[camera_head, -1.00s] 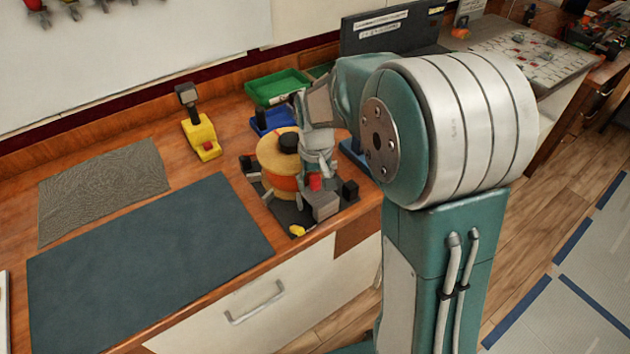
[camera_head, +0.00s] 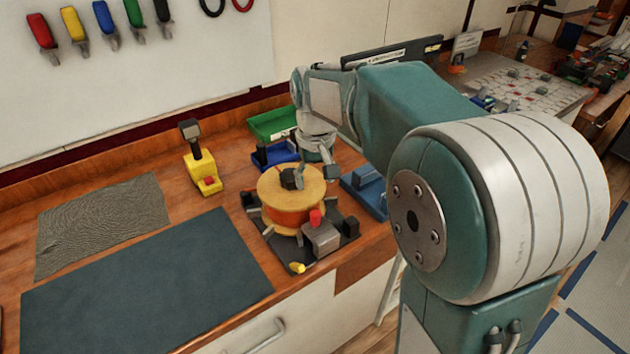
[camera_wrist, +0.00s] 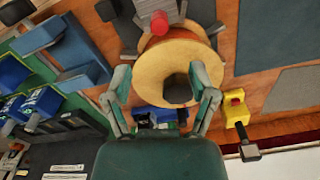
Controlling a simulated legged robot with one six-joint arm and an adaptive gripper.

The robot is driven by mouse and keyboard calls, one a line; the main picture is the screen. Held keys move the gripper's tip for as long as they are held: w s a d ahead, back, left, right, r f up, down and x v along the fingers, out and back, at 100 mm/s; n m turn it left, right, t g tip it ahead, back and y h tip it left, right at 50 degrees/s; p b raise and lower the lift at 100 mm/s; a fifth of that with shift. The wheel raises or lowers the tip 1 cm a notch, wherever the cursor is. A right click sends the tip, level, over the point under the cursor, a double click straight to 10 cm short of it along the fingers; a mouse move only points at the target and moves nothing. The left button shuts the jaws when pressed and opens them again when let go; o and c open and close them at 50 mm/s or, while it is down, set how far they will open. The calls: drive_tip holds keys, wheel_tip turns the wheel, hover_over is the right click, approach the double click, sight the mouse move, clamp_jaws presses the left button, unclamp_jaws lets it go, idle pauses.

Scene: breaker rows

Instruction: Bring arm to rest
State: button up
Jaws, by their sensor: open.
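My gripper (camera_wrist: 163,97) shows in the wrist view with its two fingers spread open and nothing between them. Below it in that view is a device with a round yellow and orange drum (camera_wrist: 180,60), a dark knob and a red button (camera_wrist: 160,22). In the head view my arm reaches over the bench from the right. My gripper (camera_head: 318,170) hangs just behind the drum (camera_head: 292,197) and is partly hidden by my arm. I cannot tell its exact height above the device.
A yellow block with a black lever (camera_head: 203,172) stands left of the drum. A green bin (camera_head: 273,124) and blue blocks (camera_head: 275,153) sit behind it. A blue fixture (camera_head: 365,190) is to the right. A dark mat (camera_head: 145,285) and grey mat (camera_head: 100,225) lie clear at the left.

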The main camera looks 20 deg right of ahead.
drive_tip(key=s+r+t, duration=0.2)
drive_tip(key=s+t, duration=0.3)
drive_tip(key=s, duration=1.6)
drive_tip(key=shift+r+m+t, duration=0.2)
drive_tip(key=shift+m+t, duration=0.1)
